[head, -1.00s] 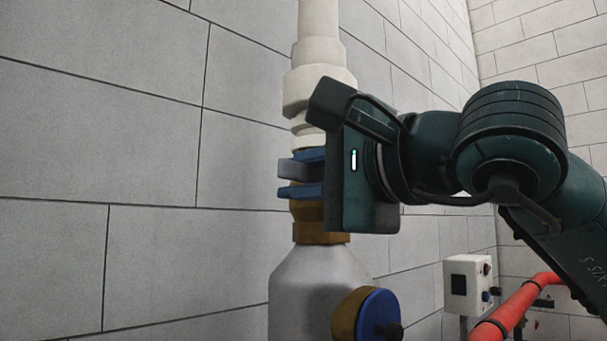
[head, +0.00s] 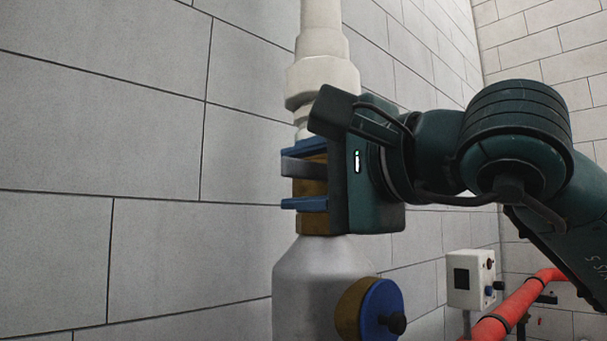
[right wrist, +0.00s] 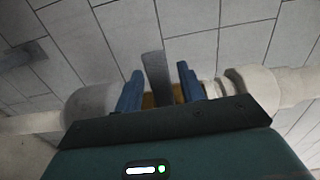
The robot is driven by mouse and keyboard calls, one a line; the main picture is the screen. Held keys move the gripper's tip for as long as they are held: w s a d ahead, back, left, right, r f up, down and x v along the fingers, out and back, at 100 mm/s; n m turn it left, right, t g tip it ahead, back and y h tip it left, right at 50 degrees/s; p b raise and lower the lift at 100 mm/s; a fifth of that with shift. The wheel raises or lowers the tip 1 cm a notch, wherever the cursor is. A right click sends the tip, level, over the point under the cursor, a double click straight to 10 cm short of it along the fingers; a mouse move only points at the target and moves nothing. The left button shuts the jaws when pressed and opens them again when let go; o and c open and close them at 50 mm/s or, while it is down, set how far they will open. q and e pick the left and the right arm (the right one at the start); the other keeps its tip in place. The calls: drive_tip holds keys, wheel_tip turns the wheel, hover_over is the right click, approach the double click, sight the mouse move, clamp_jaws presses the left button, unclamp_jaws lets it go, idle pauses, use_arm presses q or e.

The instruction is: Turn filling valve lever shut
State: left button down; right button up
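The filling valve has a brass body (head: 313,225) on a vertical white pipe by the wall. Its flat grey lever (head: 300,167) points left in the head view. My right gripper (head: 288,178) is open, with one blue finger above the lever and one below it. In the right wrist view the lever (right wrist: 156,75) stands between the two spread fingers (right wrist: 159,86), with a gap on each side. The gripper hides the right side of the valve. My left gripper is not in view.
A grey vessel (head: 310,285) with a blue-capped side fitting (head: 382,311) sits just below the valve. A white pipe coupling (head: 322,80) is above. A control box (head: 470,280) and red pipe (head: 515,308) are at lower right. Left is bare wall.

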drive_tip(key=shift+s+d+r, duration=0.1)
drive_tip(key=v, duration=1.3)
drive_tip(key=shift+b, duration=0.35)
